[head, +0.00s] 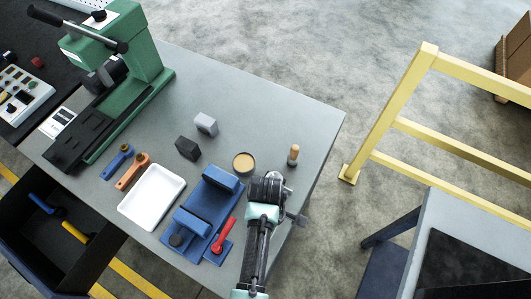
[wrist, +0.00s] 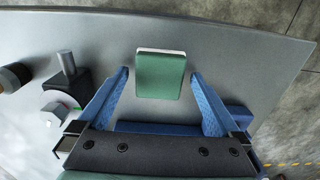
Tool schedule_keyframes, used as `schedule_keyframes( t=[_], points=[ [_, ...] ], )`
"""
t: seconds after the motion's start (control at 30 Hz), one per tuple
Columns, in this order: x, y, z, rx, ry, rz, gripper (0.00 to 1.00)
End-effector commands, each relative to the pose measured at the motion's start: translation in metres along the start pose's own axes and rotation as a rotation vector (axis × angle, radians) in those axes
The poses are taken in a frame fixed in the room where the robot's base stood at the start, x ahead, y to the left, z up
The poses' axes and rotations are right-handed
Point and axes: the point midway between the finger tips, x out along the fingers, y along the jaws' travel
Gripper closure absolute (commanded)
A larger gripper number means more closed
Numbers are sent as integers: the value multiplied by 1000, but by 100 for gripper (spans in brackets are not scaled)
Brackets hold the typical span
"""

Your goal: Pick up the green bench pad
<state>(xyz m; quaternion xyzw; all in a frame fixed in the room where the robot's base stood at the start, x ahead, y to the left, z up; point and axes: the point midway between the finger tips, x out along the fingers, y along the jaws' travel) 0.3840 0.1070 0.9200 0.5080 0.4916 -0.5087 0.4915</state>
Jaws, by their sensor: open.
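The green bench pad (wrist: 160,77) shows in the wrist view as a flat green piece with a pale far edge, on the grey bench top. My gripper (wrist: 160,74) is open, with its two blue fingers on the left and right of the pad. Gaps show between the pad and both fingers. I cannot tell how far the fingertips are above the bench. In the head view the pad is not visible; my arm covers part of the bench near its right edge.
The bench (head: 313,128) also holds a tan round tin (head: 244,163), a wooden-handled tool (head: 293,154), a blue fixture (head: 212,200) with a red lever (head: 224,236), a white tray (head: 152,197) and a green press (head: 145,60). A yellow rail (head: 398,100) stands beyond the bench.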

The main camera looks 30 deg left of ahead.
Motion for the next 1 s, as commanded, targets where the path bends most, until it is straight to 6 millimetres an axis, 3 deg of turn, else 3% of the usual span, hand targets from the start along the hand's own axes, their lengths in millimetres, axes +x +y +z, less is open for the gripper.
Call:
schedule_keyframes(
  t=[0.33,0.77,1.0],
  points=[
    [7,0,0,1,1,1,2],
    [6,0,0,1,1,1,79],
    [5,1,0,1,1,2,82]
  ],
)
